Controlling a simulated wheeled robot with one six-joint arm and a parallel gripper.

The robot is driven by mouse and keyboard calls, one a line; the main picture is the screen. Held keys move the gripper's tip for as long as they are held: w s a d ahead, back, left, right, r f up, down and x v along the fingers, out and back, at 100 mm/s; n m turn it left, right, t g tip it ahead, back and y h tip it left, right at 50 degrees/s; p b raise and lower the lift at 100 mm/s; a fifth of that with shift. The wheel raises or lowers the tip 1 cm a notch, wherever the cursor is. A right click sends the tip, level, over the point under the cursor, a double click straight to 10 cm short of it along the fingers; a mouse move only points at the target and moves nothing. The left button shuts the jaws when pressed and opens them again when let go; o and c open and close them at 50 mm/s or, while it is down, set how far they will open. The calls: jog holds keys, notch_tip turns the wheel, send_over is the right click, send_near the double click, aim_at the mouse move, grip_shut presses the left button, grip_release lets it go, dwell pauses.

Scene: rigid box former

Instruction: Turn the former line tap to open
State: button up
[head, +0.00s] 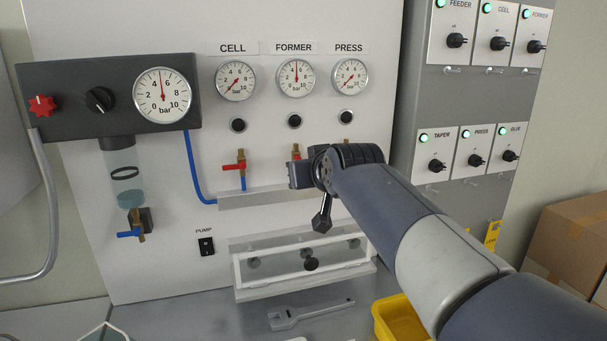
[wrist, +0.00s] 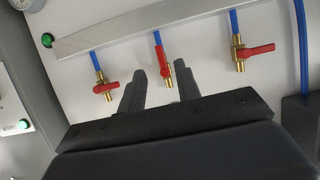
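The former tap is the middle of three brass taps with red handles. In the wrist view its red handle (wrist: 161,55) lies nearly in line with its blue hose. In the head view only part of the former tap (head: 296,151) shows, beside my gripper (head: 299,174). In the wrist view the two fingers of my gripper (wrist: 160,90) are apart, one on each side of the former tap, with a gap to the handle. The FORMER gauge (head: 296,78) needle points nearly straight up, near 5.
The cell tap (head: 237,165) and the tap at the other side (wrist: 105,87) have handles across their hoses. Trunking (wrist: 150,30) runs close by. A clear-fronted box (head: 300,262), a wrench (head: 310,314) and a yellow bin (head: 400,318) are below.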

jog(key=shift+v, duration=2.75)
